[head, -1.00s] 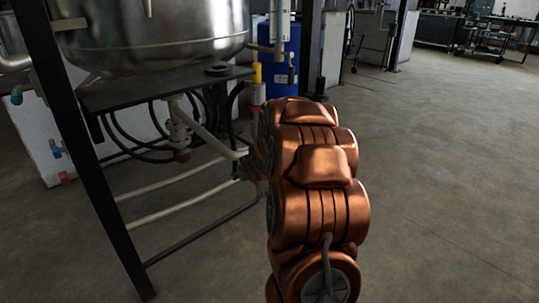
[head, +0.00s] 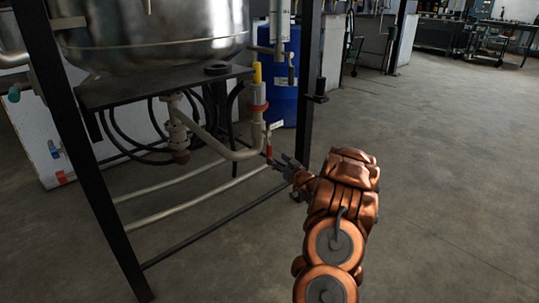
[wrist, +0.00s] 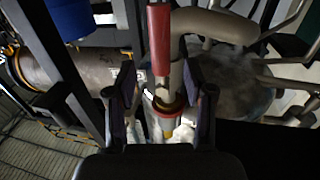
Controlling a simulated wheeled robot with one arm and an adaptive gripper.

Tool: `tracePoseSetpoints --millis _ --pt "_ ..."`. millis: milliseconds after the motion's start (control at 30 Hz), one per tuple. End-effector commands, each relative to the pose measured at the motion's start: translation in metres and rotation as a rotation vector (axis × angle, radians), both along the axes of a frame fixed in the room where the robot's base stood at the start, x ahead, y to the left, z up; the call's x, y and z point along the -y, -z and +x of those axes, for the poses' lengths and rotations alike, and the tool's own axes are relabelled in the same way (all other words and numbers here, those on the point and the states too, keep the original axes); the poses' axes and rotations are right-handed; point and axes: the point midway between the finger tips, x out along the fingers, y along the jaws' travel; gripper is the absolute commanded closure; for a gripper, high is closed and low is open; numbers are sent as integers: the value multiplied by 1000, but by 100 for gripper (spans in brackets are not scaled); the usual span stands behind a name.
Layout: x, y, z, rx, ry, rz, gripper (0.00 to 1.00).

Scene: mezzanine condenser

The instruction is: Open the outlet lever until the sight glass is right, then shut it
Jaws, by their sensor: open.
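The outlet lever has a red handle (head: 269,146) that hangs down at the end of the pale outlet pipe (head: 232,153) under the steel vessel. In the wrist view the red handle (wrist: 159,40) lies upright in the picture, beyond and between the fingertips. My gripper (head: 283,163) is open beside the handle's lower end, to its right in the head view. In the wrist view my gripper's fingers (wrist: 163,98) stand apart on both sides of the valve fitting, holding nothing. I cannot pick out the sight glass or its level with certainty.
The steel vessel (head: 150,35) sits over a dark shelf (head: 150,88) on a black frame. A black post (head: 306,90) stands just behind my gripper, with a blue drum (head: 284,85) beyond. Black hoses hang below the shelf. Open floor (head: 440,190) lies to the right.

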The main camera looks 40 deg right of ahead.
Motion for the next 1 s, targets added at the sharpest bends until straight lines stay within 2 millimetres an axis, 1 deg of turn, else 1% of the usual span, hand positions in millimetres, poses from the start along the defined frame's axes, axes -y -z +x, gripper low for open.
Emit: tracePoseSetpoints --millis 300,500,700,1000 --pt "8 2 42 1 -2 -2 47" --pt "12 3 60 -1 -2 -1 47" --pt "14 1 68 0 0 0 47" --pt "14 0 68 -1 1 0 48"
